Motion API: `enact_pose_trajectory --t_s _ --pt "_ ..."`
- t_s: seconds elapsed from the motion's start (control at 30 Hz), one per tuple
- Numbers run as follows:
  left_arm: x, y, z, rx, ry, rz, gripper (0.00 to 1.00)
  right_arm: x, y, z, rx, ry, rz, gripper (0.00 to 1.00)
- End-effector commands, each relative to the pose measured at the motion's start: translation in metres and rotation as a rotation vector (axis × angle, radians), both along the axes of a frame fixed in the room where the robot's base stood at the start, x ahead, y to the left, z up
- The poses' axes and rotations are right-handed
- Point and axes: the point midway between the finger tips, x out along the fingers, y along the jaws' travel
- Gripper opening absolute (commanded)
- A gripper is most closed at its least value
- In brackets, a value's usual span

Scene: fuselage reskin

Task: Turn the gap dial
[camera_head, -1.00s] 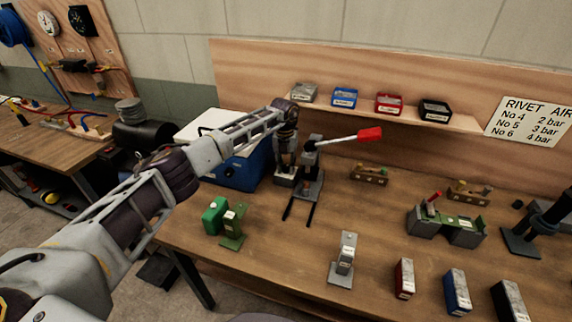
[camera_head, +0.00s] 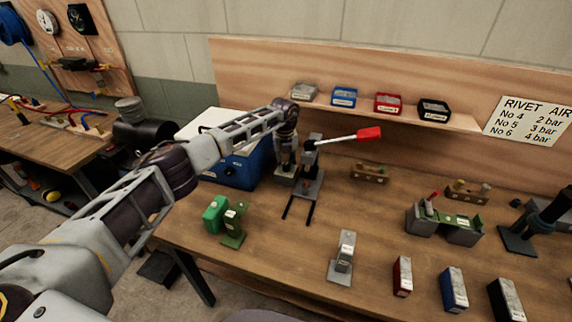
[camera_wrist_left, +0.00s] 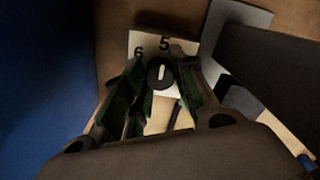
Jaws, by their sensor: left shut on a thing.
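The gap dial (camera_wrist_left: 160,74) is a dark round knob with a pale pointer mark. It sits on a white plate (camera_wrist_left: 146,42) marked 6 and 5 in the left wrist view. My left gripper (camera_wrist_left: 160,88) points down at it, with a finger on each side, shut on the dial. In the head view my left gripper (camera_head: 286,165) is beside the base of the lever press (camera_head: 312,165), which has a red-handled lever (camera_head: 368,134). The dial itself is hidden there behind my gripper. My right gripper is not in view.
A blue box with a white lid (camera_head: 240,170) stands close on the left of my gripper. Several small bins (camera_head: 344,96) line the shelf behind. The table centre is partly clear.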

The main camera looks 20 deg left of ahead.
Motion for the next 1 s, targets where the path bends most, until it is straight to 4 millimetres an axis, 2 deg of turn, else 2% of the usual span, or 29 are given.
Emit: enact_pose_trajectory --t_s 0.07,0.1,0.27,0.67,0.87,1.0 --pt "0.001 0.0 0.001 -0.001 -0.003 0.0 0.03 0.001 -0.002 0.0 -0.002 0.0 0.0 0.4" --pt "0.001 0.0 0.001 -0.001 -0.003 0.0 0.29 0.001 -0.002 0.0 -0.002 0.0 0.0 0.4" --pt "0.001 0.0 0.001 0.0 -0.002 -0.001 0.49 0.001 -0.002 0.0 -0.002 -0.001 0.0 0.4" --pt "0.0 0.0 0.002 0.0 -0.001 -0.001 0.49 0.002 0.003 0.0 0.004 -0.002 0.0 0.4" --pt "0.001 0.0 0.014 0.0 -0.002 -0.002 0.49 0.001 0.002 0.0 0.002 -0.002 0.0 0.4" --pt "0.001 0.001 0.029 0.0 -0.003 -0.001 0.49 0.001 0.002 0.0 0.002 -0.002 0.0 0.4"
